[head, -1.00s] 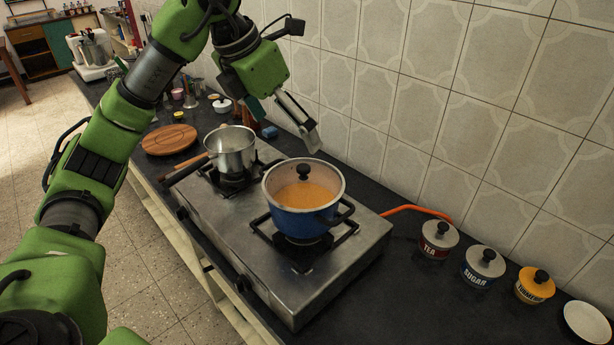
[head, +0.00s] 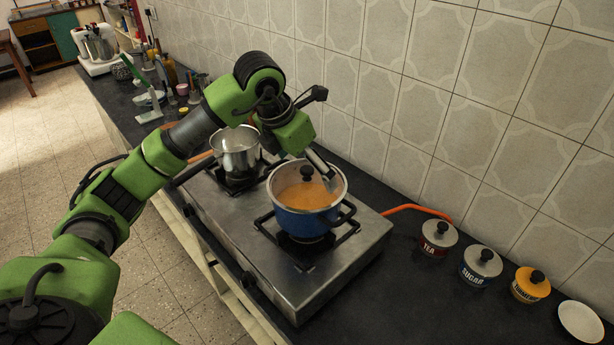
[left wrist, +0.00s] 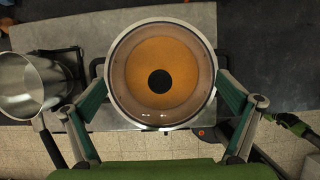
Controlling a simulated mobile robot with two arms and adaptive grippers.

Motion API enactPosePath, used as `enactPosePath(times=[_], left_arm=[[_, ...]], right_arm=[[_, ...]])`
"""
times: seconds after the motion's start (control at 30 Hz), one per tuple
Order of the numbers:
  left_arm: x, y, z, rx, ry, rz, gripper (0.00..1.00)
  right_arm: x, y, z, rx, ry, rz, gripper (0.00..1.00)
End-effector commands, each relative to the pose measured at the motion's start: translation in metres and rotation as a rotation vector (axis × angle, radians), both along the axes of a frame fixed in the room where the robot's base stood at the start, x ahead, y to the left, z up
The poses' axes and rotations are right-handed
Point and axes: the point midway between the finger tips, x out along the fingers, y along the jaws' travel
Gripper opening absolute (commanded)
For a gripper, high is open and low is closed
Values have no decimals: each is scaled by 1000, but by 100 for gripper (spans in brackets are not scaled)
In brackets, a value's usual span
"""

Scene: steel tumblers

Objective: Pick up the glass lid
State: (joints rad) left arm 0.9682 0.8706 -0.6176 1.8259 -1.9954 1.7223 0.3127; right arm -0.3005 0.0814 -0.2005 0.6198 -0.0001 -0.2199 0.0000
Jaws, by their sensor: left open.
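The glass lid (head: 300,192) with a black knob (head: 307,173) lies on the blue pot (head: 303,221) on the stove. Something orange shows through the glass. In the left wrist view the lid (left wrist: 160,60) is seen from above, its knob near the middle of the picture. My left gripper (head: 322,168) is open and empty, above the back right part of the pot in the head view. In the left wrist view its fingers (left wrist: 160,100) are spread on either side of the lid. I cannot tell whether they touch it.
A steel pot (head: 236,158) stands on the other burner of the steel stove (head: 225,230), beside the blue pot. Tea, sugar and turmeric canisters (head: 482,264) and a white plate (head: 581,322) stand on the right. The tiled wall (head: 440,100) rises close behind.

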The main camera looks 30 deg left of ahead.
Motion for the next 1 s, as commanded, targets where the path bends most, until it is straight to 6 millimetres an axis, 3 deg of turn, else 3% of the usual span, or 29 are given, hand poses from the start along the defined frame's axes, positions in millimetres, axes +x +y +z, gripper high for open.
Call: enactPosePath(times=[0.33,0.7,0.73,1.0], left_arm=[[3,-1,-9,0,-1,-1,100],[2,-1,-12,4,7,-1,4],[2,-1,-13,4,8,-1,0],[1,-1,-15,4,13,-2,0]], right_arm=[[0,1,3,1,-1,0,32],[1,3,2,4,-1,-2,32],[0,3,2,3,0,-2,32],[0,3,2,3,0,-2,32]])
